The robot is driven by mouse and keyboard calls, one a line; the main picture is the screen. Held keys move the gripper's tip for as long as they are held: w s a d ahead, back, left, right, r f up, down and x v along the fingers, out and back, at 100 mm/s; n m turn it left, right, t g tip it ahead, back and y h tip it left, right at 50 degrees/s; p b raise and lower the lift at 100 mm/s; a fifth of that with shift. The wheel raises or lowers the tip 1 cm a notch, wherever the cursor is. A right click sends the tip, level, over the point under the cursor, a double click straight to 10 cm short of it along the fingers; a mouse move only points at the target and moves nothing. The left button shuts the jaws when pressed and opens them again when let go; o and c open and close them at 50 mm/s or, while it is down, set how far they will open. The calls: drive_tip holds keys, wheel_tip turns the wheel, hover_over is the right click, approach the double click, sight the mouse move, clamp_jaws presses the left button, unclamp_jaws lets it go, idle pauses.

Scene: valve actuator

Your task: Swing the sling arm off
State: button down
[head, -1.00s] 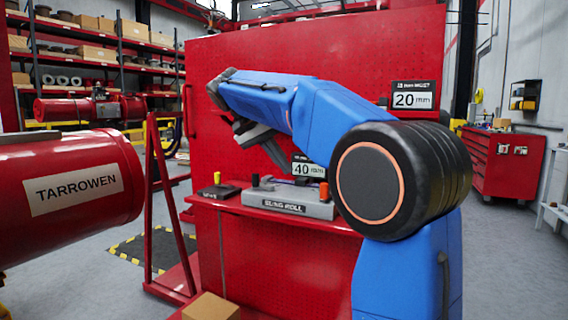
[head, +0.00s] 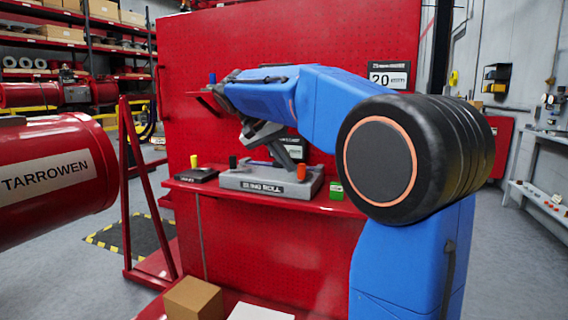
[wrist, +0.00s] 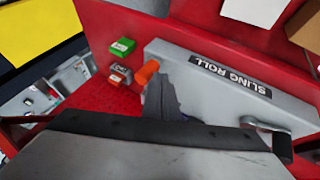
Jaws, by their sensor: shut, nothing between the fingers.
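The grey sling roll block (head: 245,180) sits on the red shelf and also shows in the wrist view (wrist: 208,78), its label upside down there. An orange post (head: 301,172) stands at its right end; it shows in the wrist view (wrist: 147,72) too. A black post (head: 232,162) stands at its left end. A short silver and black lever (wrist: 266,125) lies at the block's edge; I cannot tell whether it is the sling arm. My gripper (head: 292,160) is shut and empty, pointing down over the block. In the wrist view its dark tip overlaps the block beside the orange post; contact is unclear.
A green box (head: 336,190) is right of the block. A black base with a yellow post (head: 194,160) is left of it. A red panel (head: 290,50) rises behind. A cardboard box (head: 193,300) sits lower in front. The red Tarrowen cylinder (head: 55,175) is at left.

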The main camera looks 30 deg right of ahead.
drive_tip(key=shift+s+d+n+t, duration=0.4)
drive_tip(key=shift+s+n, duration=0.2)
drive_tip(key=shift+s, duration=0.1)
drive_tip(key=shift+f, duration=0.1)
drive_tip(key=shift+a, duration=0.1)
